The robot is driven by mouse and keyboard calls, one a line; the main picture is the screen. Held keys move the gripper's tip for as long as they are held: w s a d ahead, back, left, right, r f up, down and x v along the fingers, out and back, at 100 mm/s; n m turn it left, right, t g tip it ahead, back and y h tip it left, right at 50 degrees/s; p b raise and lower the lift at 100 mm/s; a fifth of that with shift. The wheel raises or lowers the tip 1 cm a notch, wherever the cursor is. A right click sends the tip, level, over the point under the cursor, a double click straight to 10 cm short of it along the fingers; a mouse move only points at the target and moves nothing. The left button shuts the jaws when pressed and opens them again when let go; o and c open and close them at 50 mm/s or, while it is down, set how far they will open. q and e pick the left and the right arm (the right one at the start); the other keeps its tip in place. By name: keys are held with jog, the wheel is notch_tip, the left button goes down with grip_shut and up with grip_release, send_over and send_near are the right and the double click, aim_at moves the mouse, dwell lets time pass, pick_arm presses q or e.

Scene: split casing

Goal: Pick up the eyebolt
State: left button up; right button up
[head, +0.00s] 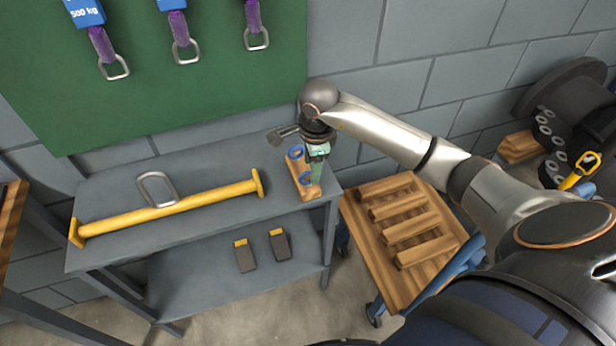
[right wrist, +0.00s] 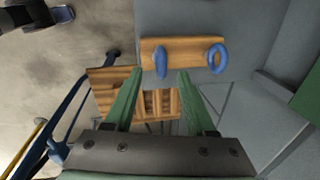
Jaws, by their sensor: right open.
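Two blue eyebolts stand in a wooden block (head: 297,168) at the right end of the grey bench; the block also shows in the right wrist view (right wrist: 188,50). The far eyebolt (head: 295,152) and the near eyebolt (head: 306,180) show their rings. In the right wrist view, one eyebolt (right wrist: 160,62) appears nearly edge-on and the other (right wrist: 216,57) shows its open ring. My right gripper (head: 317,173) is open and empty beside the block. Its green fingertips (right wrist: 160,73) appear either side of the edge-on ring in the right wrist view; contact is not visible. My left gripper is not in view.
A yellow bar (head: 165,210) with end plates and a steel link (head: 147,181) lie on the bench (head: 215,158). Purple slings hang on a green board (head: 200,90) behind. A cart (head: 359,240) with a slotted wooden top stands right of the bench.

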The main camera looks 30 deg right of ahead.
aim_at(308, 180)
jog(key=f, duration=0.3)
jog(key=shift+w+d+f, duration=0.1)
jog(key=shift+w+f, duration=0.2)
jog(key=shift+f, duration=0.05)
grip_shut()
jog(key=shift+r, duration=0.1)
jog(key=shift+w+d+r, duration=0.1)
dwell(0.9)
